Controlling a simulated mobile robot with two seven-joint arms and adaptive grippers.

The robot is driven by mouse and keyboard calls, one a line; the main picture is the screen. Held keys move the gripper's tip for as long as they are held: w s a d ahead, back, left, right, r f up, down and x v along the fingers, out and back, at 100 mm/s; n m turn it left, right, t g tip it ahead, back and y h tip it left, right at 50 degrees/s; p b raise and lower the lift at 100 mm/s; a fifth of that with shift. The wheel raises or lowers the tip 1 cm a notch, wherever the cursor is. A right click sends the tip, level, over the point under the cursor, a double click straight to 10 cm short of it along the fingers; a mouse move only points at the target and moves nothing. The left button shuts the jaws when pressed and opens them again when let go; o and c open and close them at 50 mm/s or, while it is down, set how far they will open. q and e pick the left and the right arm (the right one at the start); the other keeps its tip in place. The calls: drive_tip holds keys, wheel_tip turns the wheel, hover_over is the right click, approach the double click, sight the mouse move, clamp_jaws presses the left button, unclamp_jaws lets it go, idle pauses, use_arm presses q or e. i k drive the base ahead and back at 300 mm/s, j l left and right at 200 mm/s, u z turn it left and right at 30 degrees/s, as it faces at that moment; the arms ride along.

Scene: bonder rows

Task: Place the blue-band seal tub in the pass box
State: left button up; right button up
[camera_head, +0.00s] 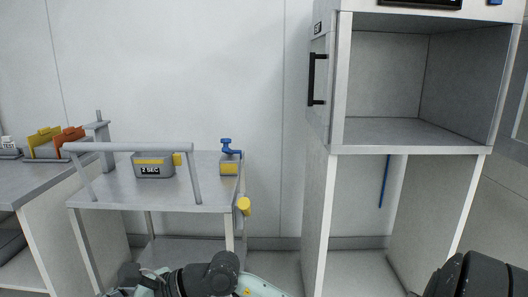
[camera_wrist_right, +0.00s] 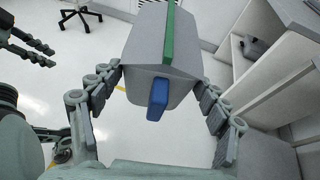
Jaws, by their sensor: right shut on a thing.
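My right gripper (camera_wrist_right: 155,100) is shut on a grey tub (camera_wrist_right: 160,82) in the right wrist view, one finger on each side. The tub carries a green strip along its top and a blue tab on its near end; no blue band shows on the visible faces. In the head view the tub is out of sight, and only dark parts of my right arm show at lower right. The pass box (camera_head: 408,150) stands at right, its upper compartment open and empty, with a black-handled door at its left. My left gripper (camera_wrist_right: 45,90) appears open and empty at the wrist view's left edge.
A grey bench (camera_head: 150,195) at left holds a "2 SEC" bin (camera_head: 153,171) behind a raised rail and a yellow-banded container (camera_head: 229,167) with a blue top. Yellow and orange folders (camera_head: 55,143) stand farther left. A blue rod (camera_head: 385,181) hangs below the pass box compartment.

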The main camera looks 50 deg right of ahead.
sight(392, 130)
drive_tip(key=z, duration=1.55)
